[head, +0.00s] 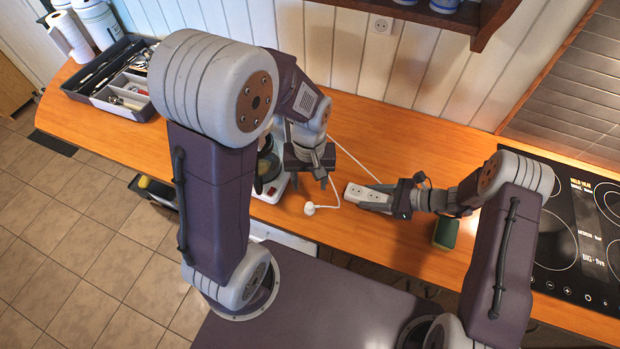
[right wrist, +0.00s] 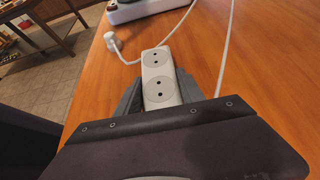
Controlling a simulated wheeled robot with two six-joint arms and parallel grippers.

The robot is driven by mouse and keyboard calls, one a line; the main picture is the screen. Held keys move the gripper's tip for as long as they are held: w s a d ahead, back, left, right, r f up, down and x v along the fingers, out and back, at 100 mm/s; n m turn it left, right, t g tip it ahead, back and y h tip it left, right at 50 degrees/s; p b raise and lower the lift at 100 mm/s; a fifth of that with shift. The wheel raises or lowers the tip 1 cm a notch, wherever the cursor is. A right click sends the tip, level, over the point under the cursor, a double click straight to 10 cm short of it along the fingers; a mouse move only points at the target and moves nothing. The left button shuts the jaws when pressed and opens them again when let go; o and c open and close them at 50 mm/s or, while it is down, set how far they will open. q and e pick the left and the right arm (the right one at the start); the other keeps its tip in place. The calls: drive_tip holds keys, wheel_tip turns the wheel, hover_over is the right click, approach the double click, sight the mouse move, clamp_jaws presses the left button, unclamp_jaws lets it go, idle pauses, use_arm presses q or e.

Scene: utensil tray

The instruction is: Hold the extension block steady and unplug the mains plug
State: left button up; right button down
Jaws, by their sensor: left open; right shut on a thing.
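The white extension block (head: 367,194) lies on the wooden counter. My right gripper (head: 385,196) is shut on it from the right. In the right wrist view the block (right wrist: 158,72) sits between the grey fingers (right wrist: 158,98), and two sockets show, both empty. The white mains plug (head: 310,209) lies on the counter left of the block, apart from it, with its cord attached. It also shows in the right wrist view (right wrist: 112,42). My left gripper (head: 309,181) is open and empty, just above and behind the plug in the head view.
A white appliance (head: 270,188) stands left of the plug, partly hidden by my left arm. A utensil tray (head: 112,77) is at the far left. A green and yellow sponge (head: 446,234) and a black hob (head: 580,235) are at the right. The counter behind the block is clear.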

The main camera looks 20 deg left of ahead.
drive_tip(key=c, duration=0.6)
unclamp_jaws()
drive_tip(key=shift+c, duration=0.2)
drive_tip(key=shift+d, duration=0.1)
